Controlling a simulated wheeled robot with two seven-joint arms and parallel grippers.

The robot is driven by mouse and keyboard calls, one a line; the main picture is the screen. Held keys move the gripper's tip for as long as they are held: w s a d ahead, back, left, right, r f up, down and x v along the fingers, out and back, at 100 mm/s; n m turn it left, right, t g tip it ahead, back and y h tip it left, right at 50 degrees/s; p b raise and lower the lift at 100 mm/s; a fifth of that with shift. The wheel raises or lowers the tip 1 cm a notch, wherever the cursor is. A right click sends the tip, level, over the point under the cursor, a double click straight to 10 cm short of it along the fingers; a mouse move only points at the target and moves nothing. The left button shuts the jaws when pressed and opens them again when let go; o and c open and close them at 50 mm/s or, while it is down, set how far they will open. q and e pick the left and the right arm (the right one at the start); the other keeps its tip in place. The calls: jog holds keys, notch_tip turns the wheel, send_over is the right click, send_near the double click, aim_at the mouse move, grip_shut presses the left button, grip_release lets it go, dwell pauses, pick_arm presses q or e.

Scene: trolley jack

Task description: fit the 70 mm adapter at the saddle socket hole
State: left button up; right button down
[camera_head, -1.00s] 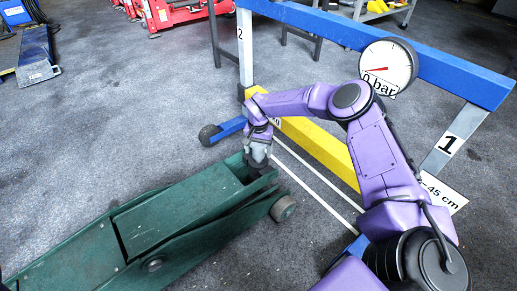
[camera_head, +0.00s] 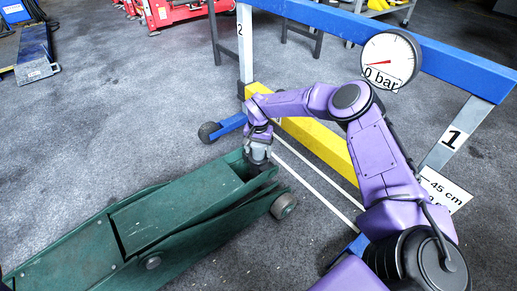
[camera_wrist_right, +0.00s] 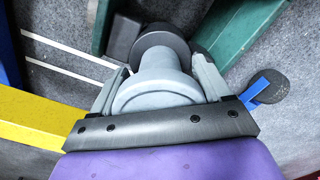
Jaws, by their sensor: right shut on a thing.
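The green trolley jack (camera_head: 170,215) lies on the floor with its saddle end toward my right arm. My right gripper (camera_head: 259,150) is over that end, pointing down. In the right wrist view my right gripper (camera_wrist_right: 160,88) is shut on a grey stepped round adapter (camera_wrist_right: 160,65), wide near the palm and narrower ahead. A dark round part (camera_wrist_right: 160,42), likely the saddle, shows just beyond the adapter's narrow end. The socket hole is hidden, and I cannot tell whether the adapter touches it. My left gripper is not in view.
A blue and yellow press frame (camera_head: 318,145) with a gauge (camera_head: 388,62) stands close behind my right arm. A jack wheel (camera_head: 284,206) is near the gripper. Red equipment (camera_head: 165,12) stands at the back. Open floor lies to the left.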

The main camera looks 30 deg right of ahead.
grip_release()
jog(key=shift+r, duration=0.1)
jog(key=shift+f, duration=0.2)
notch_tip(320, 180, up, 11)
jog(key=p, duration=0.4)
